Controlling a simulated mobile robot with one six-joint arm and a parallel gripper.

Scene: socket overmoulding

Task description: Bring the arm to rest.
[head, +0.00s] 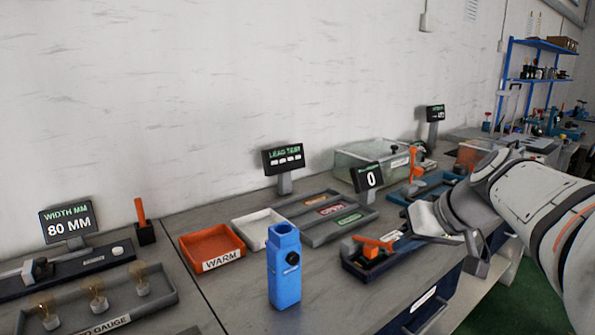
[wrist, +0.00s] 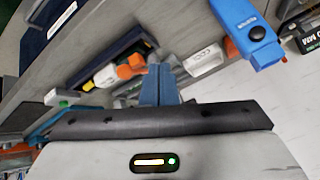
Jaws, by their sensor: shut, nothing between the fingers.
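My arm (head: 525,200) reaches in from the right edge of the head view, its end above the right part of the workbench. My gripper (wrist: 160,72) shows in the wrist view with its two blue-grey fingers together and nothing between them. The fingertips are hard to make out in the head view. No task object is in the gripper.
A blue handheld device (head: 284,270) stands upright on the workbench, left of the arm. A dark tray with an orange-handled tool (head: 374,246) lies close to the arm's end. An orange WARM bin (head: 212,247) stands farther left. The front bench top between is partly clear.

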